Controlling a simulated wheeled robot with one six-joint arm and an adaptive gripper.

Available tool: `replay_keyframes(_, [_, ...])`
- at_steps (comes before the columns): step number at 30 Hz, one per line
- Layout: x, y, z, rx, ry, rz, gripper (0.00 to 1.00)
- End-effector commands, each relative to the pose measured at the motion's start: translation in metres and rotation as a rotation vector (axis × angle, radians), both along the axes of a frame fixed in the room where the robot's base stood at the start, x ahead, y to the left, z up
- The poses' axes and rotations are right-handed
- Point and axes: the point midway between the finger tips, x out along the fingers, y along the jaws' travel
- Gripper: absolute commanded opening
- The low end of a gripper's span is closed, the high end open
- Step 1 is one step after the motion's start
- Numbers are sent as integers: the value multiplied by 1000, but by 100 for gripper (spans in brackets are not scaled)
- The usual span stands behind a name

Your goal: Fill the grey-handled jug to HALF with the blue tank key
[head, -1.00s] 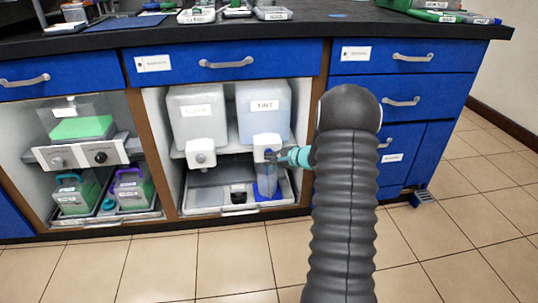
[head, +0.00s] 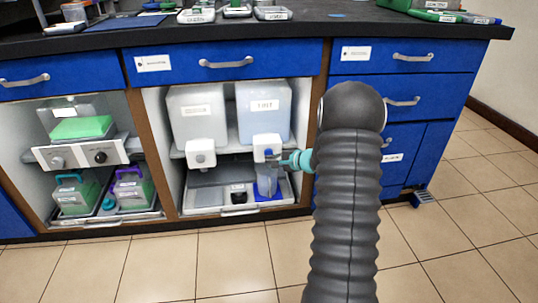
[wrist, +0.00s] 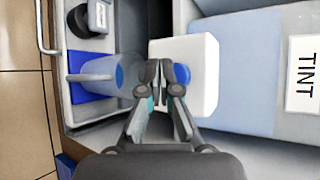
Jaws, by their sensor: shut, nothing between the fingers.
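The translucent blue TINT tank (head: 264,112) sits on the right of the open cabinet's shelf. Its white tap block (head: 266,148) carries a small blue key (head: 268,154). Below it a clear bluish jug (head: 266,180) stands upright on a blue mat (head: 262,198). My gripper (wrist: 162,72) is shut and empty, in front of the white tap block (wrist: 205,60). The fingers partly hide the blue key (wrist: 183,75).
A second tank (head: 196,112) with its own white tap (head: 201,153) stands to the left. A dark-topped container (head: 238,192) is beside the jug in the white tray (head: 212,209). The cabinet's right wall is close to my arm. The tiled floor in front is clear.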

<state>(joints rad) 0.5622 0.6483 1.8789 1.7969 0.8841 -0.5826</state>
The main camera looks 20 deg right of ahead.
Motion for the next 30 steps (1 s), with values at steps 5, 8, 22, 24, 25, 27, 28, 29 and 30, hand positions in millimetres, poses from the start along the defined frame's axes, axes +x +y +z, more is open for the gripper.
replay_keyframes(5, [-3, 1, 0, 1, 0, 0, 0])
replay_keyframes(8, [-10, 3, 0, 2, 1, -1, 0])
replay_keyframes(22, [-46, 13, 0, 0, 0, 0, 0])
replay_keyframes(24, [-48, 14, 0, 1, 0, 0, 0])
replay_keyframes(25, [-48, 14, 0, 1, 0, 0, 0])
replay_keyframes(27, [-48, 14, 0, 0, 0, 0, 0])
replay_keyframes(28, [-48, 14, 0, 0, 0, 0, 0])
replay_keyframes(29, [-48, 14, 0, 0, 0, 0, 0])
replay_keyframes(30, [-48, 14, 0, 0, 0, 0, 0])
